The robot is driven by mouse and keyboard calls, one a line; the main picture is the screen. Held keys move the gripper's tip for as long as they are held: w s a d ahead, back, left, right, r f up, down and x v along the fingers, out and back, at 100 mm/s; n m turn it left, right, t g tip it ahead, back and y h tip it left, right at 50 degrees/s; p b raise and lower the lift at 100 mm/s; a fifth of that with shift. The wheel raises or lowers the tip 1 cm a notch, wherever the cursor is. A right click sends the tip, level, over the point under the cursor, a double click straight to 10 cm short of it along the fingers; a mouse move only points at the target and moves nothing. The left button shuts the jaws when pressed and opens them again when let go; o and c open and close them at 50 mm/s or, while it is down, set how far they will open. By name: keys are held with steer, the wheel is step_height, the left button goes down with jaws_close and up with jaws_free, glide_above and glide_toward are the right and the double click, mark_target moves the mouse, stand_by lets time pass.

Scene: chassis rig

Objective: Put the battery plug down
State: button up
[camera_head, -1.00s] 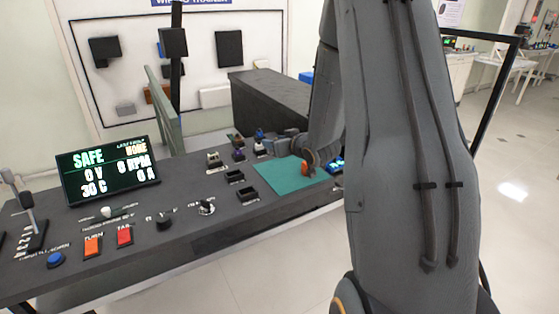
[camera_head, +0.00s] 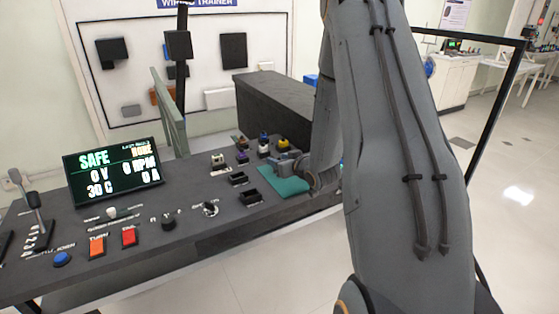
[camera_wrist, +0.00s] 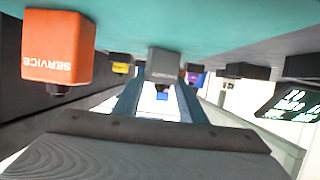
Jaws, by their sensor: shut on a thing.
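In the wrist view a grey plug (camera_wrist: 164,64) with lettering too small to read sits between the fingertips of my gripper (camera_wrist: 160,88), which is shut on it. I take it to be the battery plug. It is close to the teal mat (camera_wrist: 150,28), but I cannot tell if they touch. In the head view my gripper (camera_head: 287,166) is low over the mat (camera_head: 283,187), partly hidden by my arm. An orange block marked SERVICE (camera_wrist: 58,48) stands on the mat beside the gripper in the wrist view.
Several coloured plugs (camera_head: 263,151) stand on the bench behind the mat. Two black sockets (camera_head: 238,179) are left of it. A lit screen reading SAFE (camera_head: 112,171), buttons and levers fill the bench's left side. A dark box (camera_head: 275,105) rises behind.

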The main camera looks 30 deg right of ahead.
steer(key=o, duration=1.1)
steer(key=shift+c, duration=0.2)
steer(key=shift+r, duration=0.2)
steer(key=b+v, duration=0.1)
steer(key=v, duration=1)
steer(key=shift+s+b, duration=0.3)
steer(key=shift+s, duration=0.05)
steer(key=shift+s+a+f+g, duration=0.1)
steer(key=shift+a+f+g, duration=0.05)
steer(key=shift+a+g, duration=0.25)
steer(key=a+g, duration=0.1)
steer(key=s+a+f+g+h, duration=0.1)
steer(key=shift+s+a+f+g, duration=0.15)
steer(key=shift+a+f+g, duration=0.15)
steer(key=shift+a, duration=0.1)
steer(key=s+a+g, duration=1)
steer(key=s+a, duration=0.6)
steer(key=s, duration=0.4)
steer(key=shift+s+r+y, duration=0.25)
steer(key=shift+r+y, duration=0.05)
steer(key=shift+r, duration=0.1)
